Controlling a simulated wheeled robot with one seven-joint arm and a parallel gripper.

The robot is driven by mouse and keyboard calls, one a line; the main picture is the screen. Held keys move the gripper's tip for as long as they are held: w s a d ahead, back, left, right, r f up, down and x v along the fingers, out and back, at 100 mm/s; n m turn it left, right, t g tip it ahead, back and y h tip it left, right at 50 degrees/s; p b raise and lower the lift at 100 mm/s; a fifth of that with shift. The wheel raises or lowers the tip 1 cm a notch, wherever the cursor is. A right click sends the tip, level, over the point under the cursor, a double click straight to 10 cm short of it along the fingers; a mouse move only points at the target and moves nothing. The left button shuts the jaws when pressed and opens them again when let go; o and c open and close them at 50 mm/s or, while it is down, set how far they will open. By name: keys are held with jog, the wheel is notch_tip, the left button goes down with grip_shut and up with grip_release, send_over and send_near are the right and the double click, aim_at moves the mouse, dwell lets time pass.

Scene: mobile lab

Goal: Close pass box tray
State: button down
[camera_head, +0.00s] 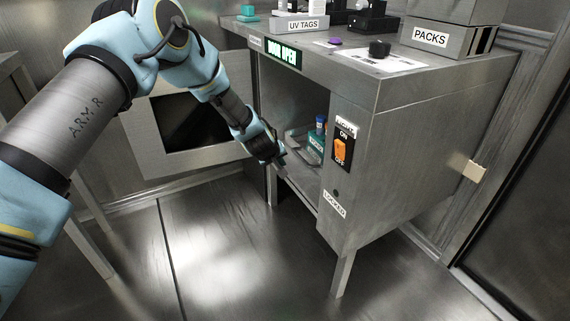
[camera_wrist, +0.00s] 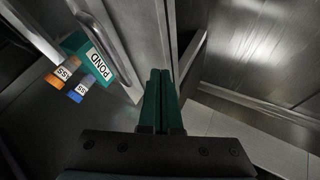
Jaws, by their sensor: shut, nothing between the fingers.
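The pass box (camera_head: 405,135) is a metal cabinet with an open front and a lit sign reading DOOR OPEN. Its metal tray (camera_head: 296,141) shows inside the opening, partly hidden by my arm. The tray holds a green box (camera_head: 315,143) and small items with blue and orange parts. In the wrist view the green box (camera_wrist: 92,58) reads POND, and a metal wall with a bar handle (camera_wrist: 108,42) stands beside it. My gripper (camera_head: 283,174) is at the opening, in front of the tray. Its green fingers (camera_wrist: 160,75) are together and empty; contact with the tray is unclear.
The door with a dark window (camera_head: 150,133) stands swung open at left. An orange ON/OFF switch (camera_head: 339,150) and a LOCKED label (camera_head: 334,204) are on the cabinet front. Boxes marked PACKS (camera_head: 432,38) and UV TAGS (camera_head: 296,25) stand on top. The floor in front is clear.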

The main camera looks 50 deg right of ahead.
jog(key=p+v, duration=0.1)
jog(key=v, duration=0.7)
jog(key=shift+r, duration=0.4)
jog(key=shift+s+a, duration=0.1)
